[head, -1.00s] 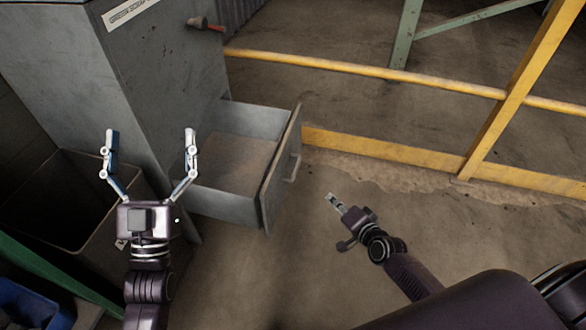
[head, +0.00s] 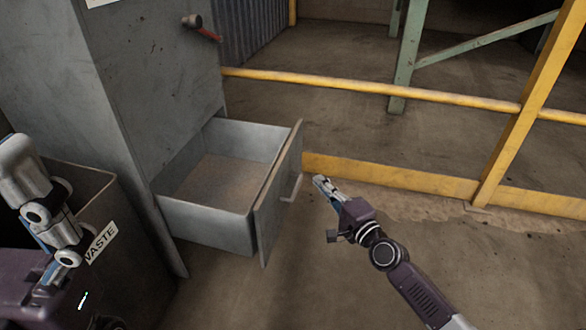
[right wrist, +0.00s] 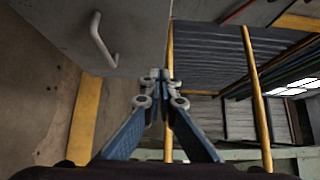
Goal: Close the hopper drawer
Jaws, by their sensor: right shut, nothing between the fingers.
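The hopper drawer (head: 207,220) is grey metal and stands pulled out from the grey hopper cabinet (head: 150,70). Its inside looks empty apart from a dusty floor. Its front panel (head: 277,200) carries a handle (head: 292,187), which also shows in the right wrist view (right wrist: 103,40). My right gripper (head: 320,182) is shut and empty, just to the right of the handle and apart from it in the head view. It also shows shut in the right wrist view (right wrist: 161,75). My left gripper (head: 45,205) is at the left edge, partly cut off, over the waste bin; its fingertips are not clear.
A dark bin labelled WASTE (head: 125,265) stands left of the drawer, against the cabinet. A yellow railing (head: 390,178) runs behind the drawer to the right. A red-handled lever (head: 205,30) sticks out of the cabinet. The floor before the drawer is clear.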

